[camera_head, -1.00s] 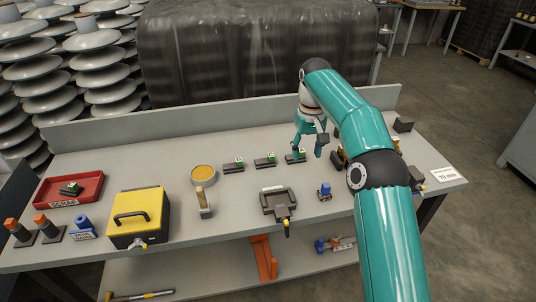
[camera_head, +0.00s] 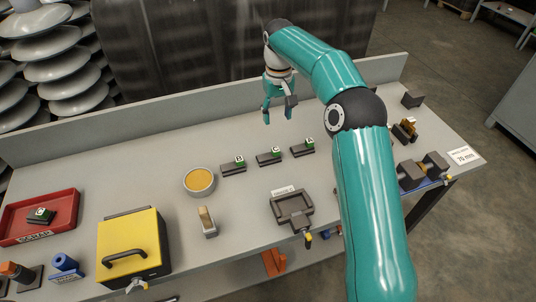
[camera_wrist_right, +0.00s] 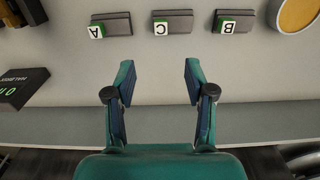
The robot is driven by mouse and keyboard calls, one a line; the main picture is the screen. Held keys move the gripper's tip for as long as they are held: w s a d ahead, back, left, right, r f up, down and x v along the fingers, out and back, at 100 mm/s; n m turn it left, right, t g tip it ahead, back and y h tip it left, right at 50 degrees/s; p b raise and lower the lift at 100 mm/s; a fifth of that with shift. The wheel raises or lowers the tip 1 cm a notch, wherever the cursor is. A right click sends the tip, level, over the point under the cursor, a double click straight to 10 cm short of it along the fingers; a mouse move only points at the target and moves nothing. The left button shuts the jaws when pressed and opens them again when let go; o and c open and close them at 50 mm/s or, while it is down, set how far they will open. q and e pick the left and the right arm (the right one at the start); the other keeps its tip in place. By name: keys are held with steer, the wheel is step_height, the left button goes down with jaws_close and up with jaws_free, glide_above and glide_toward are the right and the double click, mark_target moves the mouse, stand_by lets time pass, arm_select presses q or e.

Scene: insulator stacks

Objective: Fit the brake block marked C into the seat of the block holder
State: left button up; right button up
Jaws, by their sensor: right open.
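Brake block C (camera_head: 269,157) is a dark grey bar with a green-and-white marked tag, lying on the bench between block B (camera_head: 231,169) and block A (camera_head: 303,150). In the right wrist view block C (camera_wrist_right: 175,23) is ahead of the fingers, near the top edge. The block holder (camera_head: 277,208) is a dark grey frame with a yellow-tipped lever, in front of the row; I see nothing in its seat. My right gripper (camera_head: 278,114) is open and empty, behind the row; it also shows in the right wrist view (camera_wrist_right: 160,78). My left gripper is out of view.
A round tub of yellow material (camera_head: 199,181), a brush (camera_head: 207,222) and a yellow box (camera_head: 130,246) stand left of the holder. A red scrap tray (camera_head: 65,232) holds another block. A raised back panel (camera_head: 170,115) runs behind the bench. My right arm covers part of the right side.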

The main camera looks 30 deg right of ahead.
glide_above(276, 149)
step_height(276, 149, down, 9)
steer(key=shift+d+r, duration=0.15)
steer(key=shift+w+f+p, duration=0.1)
steer(key=shift+f+p, duration=0.55)
steer(key=shift+f, duration=2.05)
jaws_close()
